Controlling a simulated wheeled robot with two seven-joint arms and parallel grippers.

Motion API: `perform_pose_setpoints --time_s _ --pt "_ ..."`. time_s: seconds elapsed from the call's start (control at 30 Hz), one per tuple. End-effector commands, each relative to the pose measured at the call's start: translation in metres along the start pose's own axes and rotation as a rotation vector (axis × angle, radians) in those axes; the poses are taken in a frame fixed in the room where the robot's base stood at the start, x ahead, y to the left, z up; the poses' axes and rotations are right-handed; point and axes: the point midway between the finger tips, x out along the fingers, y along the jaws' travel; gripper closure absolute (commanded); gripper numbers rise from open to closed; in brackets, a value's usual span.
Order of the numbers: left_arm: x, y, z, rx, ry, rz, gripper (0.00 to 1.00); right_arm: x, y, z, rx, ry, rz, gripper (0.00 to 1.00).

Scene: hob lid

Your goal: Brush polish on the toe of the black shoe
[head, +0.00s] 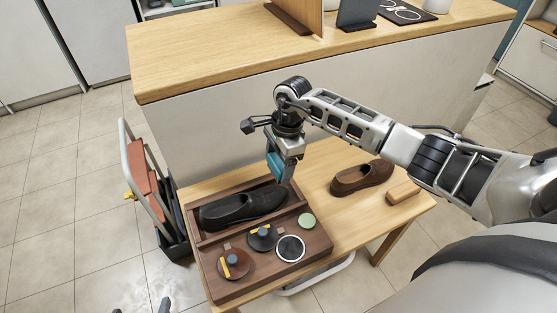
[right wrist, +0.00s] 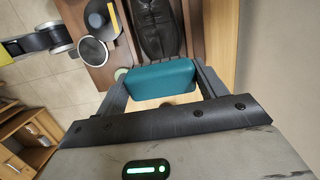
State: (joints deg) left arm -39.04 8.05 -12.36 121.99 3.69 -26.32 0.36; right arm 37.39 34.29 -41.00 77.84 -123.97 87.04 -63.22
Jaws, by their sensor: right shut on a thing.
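The black shoe (head: 240,207) lies in the long recess of a dark wooden tray (head: 292,268). In the right wrist view the laced shoe (right wrist: 158,30) shows beyond the gripper, its smooth end nearer. My right gripper (head: 280,168) is shut on a teal block (head: 279,166), above the shoe's right end in the head view. An open tin with a pale rim (head: 290,248) stands in the tray. Dark tips at the head view's lower left edge may be my left gripper (head: 142,308).
A green disc (head: 306,220) and two knobbed round things with yellow strips, one dark (head: 262,237), one brown (head: 234,264), are in the tray. A brown shoe (head: 360,178) and a light wooden block (head: 403,192) lie right. A counter (head: 230,50) stands behind.

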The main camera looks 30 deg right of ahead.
Motion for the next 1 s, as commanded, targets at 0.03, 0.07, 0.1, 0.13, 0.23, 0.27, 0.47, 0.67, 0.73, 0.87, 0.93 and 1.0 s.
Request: perform_pose_setpoints --time_s 0.03,0.07,0.1,0.13,0.23,0.27,0.47,0.67,0.73,0.87,0.93,1.0 --pt "0.001 0.000 0.001 0.000 0.001 0.000 0.23 0.003 0.000 -0.001 0.012 -0.002 -0.002 0.48" --pt "0.002 0.000 0.002 0.000 0.001 0.000 0.23 0.005 0.000 -0.001 0.014 -0.002 -0.003 0.48" --pt "0.003 0.000 0.003 -0.002 0.002 0.001 0.23 0.007 0.000 -0.001 0.014 -0.002 -0.003 0.48" --pt "0.003 -0.001 0.004 -0.003 0.002 0.001 0.23 0.008 0.000 -0.001 0.013 -0.002 -0.003 0.48" --pt "0.006 0.000 0.007 -0.009 0.004 0.004 0.23 0.016 0.000 0.000 0.010 -0.003 -0.003 0.48" --pt "0.007 0.000 0.007 -0.011 0.006 0.006 0.23 0.019 0.000 0.000 0.010 -0.004 -0.002 0.48" --pt "0.012 0.001 0.009 -0.025 0.025 0.015 0.23 0.040 0.000 -0.001 0.008 -0.003 -0.003 0.48" --pt "0.012 0.003 0.010 -0.042 0.039 0.023 0.23 0.056 0.000 0.000 0.007 -0.003 -0.002 0.48" --pt "0.011 0.003 0.011 -0.047 0.040 0.025 0.23 0.058 0.000 0.000 0.007 -0.002 -0.002 0.48" --pt "0.009 0.004 0.011 -0.050 0.038 0.025 0.23 0.058 0.000 0.000 0.007 -0.002 -0.003 0.48" --pt "0.009 0.004 0.011 -0.050 0.038 0.025 0.23 0.058 0.000 0.000 0.007 -0.002 -0.003 0.48" --pt "0.009 0.004 0.011 -0.050 0.038 0.025 0.23 0.058 0.000 0.000 0.007 -0.002 -0.003 0.48"
